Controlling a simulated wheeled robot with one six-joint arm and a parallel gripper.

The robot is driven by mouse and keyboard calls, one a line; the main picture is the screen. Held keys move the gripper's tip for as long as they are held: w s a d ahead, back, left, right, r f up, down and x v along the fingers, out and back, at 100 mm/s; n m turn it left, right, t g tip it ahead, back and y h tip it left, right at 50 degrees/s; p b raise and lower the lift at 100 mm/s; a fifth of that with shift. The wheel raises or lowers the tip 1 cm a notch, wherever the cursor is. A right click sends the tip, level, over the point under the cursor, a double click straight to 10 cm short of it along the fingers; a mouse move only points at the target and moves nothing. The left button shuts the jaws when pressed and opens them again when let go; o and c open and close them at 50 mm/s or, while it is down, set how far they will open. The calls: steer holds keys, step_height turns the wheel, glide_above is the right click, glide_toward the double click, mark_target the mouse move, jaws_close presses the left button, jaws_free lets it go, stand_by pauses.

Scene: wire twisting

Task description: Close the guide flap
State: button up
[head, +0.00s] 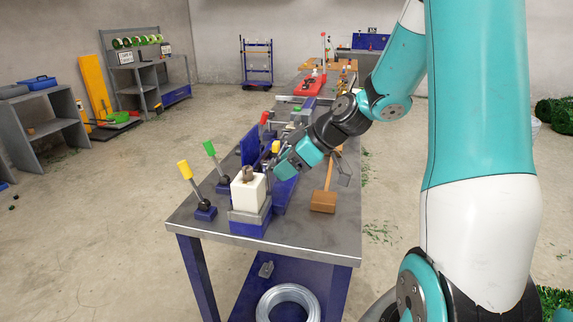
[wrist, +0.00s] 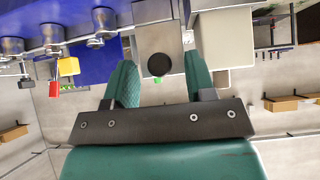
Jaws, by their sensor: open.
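A dark blue upright plate (head: 249,148), which looks like the guide flap, stands raised on the wire machine on the workbench, left of my gripper (head: 284,167). In the wrist view a blue panel (wrist: 85,68) with several metal rollers fills the upper left; I cannot tell if it is the same plate. My gripper (wrist: 160,65) is open. Its two teal fingers stand either side of a grey metal piece with a round black knob (wrist: 158,65). I cannot tell whether the fingers touch it. In the head view my wrist and gripper hide part of the machine.
Levers with yellow (head: 184,169) and green (head: 209,148) handles stand at the bench's left edge. A white block (head: 247,192) stands at the near end. A wooden mallet (head: 324,201) lies on the right. The bench top (head: 335,240) is bare at its near right corner.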

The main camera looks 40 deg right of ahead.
steer(key=shift+f, duration=0.1)
steer(key=c, duration=0.9)
steer(key=shift+w+a, duration=0.1)
